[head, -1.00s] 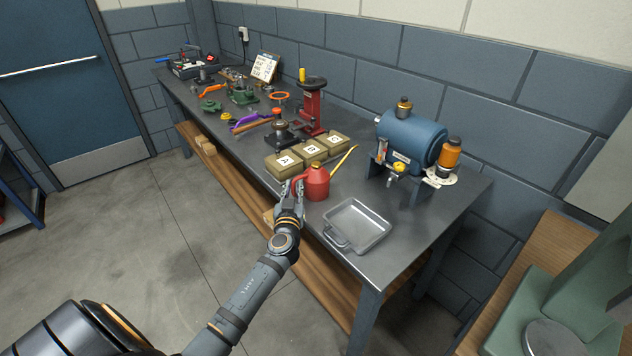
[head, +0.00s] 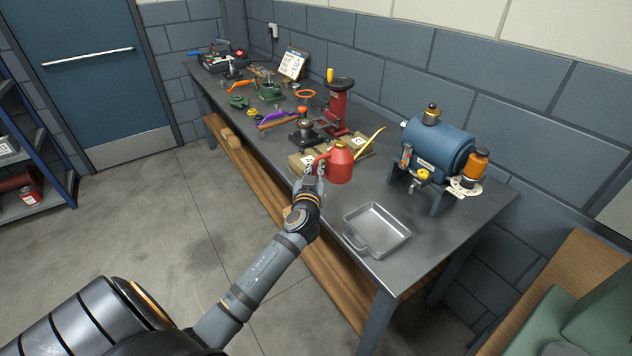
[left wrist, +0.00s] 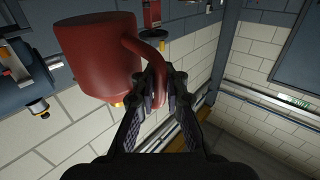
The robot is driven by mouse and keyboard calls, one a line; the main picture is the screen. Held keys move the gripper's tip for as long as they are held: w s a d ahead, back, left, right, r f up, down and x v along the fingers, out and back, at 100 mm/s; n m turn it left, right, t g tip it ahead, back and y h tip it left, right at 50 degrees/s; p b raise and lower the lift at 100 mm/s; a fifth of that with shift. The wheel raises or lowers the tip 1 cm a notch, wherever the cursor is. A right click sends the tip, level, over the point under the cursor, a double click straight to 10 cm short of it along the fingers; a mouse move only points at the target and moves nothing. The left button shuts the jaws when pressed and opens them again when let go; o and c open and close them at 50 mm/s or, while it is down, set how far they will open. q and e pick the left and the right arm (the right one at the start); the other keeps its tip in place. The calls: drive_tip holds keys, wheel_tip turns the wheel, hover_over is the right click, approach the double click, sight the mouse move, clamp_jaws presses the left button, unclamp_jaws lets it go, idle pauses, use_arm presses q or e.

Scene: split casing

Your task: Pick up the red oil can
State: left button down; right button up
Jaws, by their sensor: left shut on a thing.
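The red oil can (head: 340,166) with its yellow spout (head: 370,143) shows near the middle of the head view. My left gripper (head: 315,172) is shut on the can's handle, on the can's left side. The can appears raised above the workbench (head: 420,232), in front of the tan boxes (head: 300,162), which it partly hides. In the left wrist view the can's red body (left wrist: 98,55) fills the upper left, and its curved handle runs between my left gripper's fingers (left wrist: 158,85). My right gripper is not in view.
A grey metal tray (head: 377,230) lies on the bench to the right of the can. A blue tank (head: 437,147) on a stand is at the right, and a red press (head: 338,108) stands behind the can. Several tools lie farther left on the bench.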

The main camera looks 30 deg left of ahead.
use_arm(q)
wheel_tip(320, 180, up, 20)
